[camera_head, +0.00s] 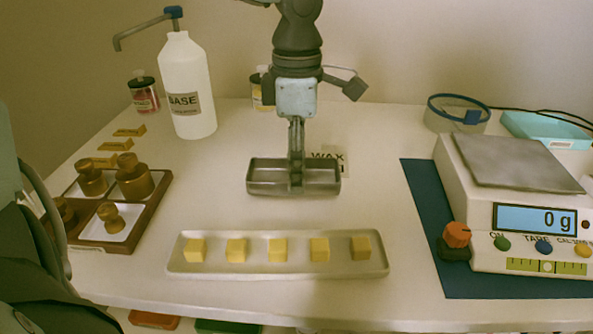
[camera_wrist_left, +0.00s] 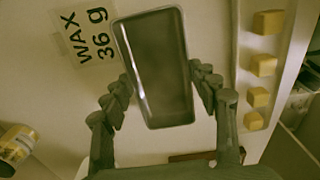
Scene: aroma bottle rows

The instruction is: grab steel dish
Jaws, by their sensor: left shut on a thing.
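The steel dish (camera_head: 262,184) is a grey rectangular tray in the middle of the head view. It looks empty in the left wrist view (camera_wrist_left: 155,65). My left gripper (camera_head: 296,182) comes down on it from above and is shut on it. In the left wrist view the fingers (camera_wrist_left: 164,84) press on its two long sides. The dish looks level. I cannot tell whether it touches the table or hangs slightly above it. My right gripper is not in view.
A long pale tray (camera_head: 215,266) with several yellow wax cubes lies in front. A scale (camera_head: 465,215) reading 0 g stands right on a blue mat (camera_head: 425,220). A white BASE bottle (camera_head: 186,85) and a brown weight tray (camera_head: 150,205) stand left. A WAX label (camera_head: 338,160) lies behind the dish.

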